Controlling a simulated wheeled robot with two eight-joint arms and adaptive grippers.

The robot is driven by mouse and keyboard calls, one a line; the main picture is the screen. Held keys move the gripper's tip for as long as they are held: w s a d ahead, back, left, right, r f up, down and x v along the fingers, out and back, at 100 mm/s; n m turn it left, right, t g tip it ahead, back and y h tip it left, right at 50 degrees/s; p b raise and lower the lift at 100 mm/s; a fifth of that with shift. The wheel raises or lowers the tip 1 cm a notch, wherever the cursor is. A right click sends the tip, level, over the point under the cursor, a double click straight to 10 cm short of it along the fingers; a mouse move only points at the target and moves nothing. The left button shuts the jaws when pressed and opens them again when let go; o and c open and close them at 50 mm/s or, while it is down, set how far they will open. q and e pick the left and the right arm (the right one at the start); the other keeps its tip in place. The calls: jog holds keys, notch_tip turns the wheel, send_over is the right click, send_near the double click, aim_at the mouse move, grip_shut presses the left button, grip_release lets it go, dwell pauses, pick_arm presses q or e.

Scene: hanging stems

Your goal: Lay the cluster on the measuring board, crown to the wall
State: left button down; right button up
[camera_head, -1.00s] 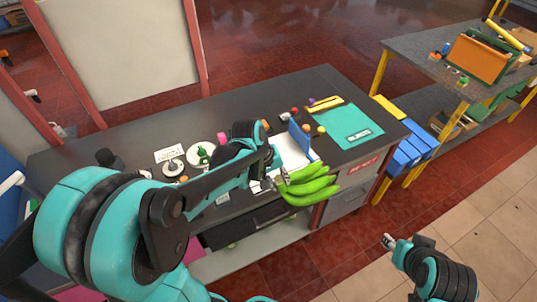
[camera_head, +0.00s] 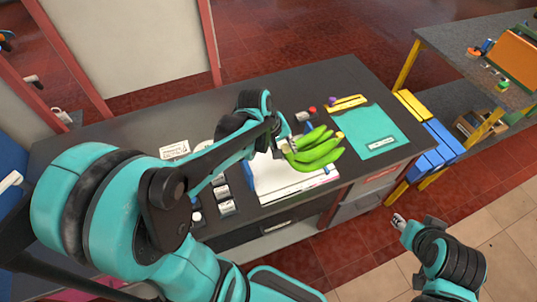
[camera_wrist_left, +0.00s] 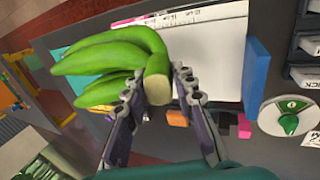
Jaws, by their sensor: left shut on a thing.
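The green banana cluster (camera_head: 317,150) is held by its cut crown in my left gripper (camera_head: 284,146), which is shut on it. In the left wrist view the pale crown (camera_wrist_left: 158,90) sits between the two fingers, and the fruit points away to the left. The white measuring board (camera_head: 285,183) lies on the dark bench under the cluster. Its blue wall (camera_wrist_left: 257,75) stands at the right of the board in the wrist view. Whether the cluster touches the board I cannot tell. My right gripper (camera_head: 397,221) is off the bench at lower right.
A teal mat (camera_head: 368,132) and a yellow tray (camera_head: 347,102) lie beyond the board. Grey labelled bins (camera_head: 223,200) stand left of it. A round dial scale (camera_wrist_left: 290,116) and small coloured blocks (camera_wrist_left: 178,117) are near the wall. Blue and yellow crates (camera_head: 432,150) stand past the bench.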

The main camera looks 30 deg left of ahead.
pick_arm(q)
jog(key=a+f+b, duration=0.3)
jog(key=a+f, duration=0.6)
jog(key=shift+w+f, duration=0.2)
jog(key=shift+w, duration=0.05)
jog(key=shift+f+b, duration=0.1)
jog(key=shift+b, duration=0.2)
jog(key=c, duration=1.5)
grip_release()
jog(key=shift+s, duration=0.1)
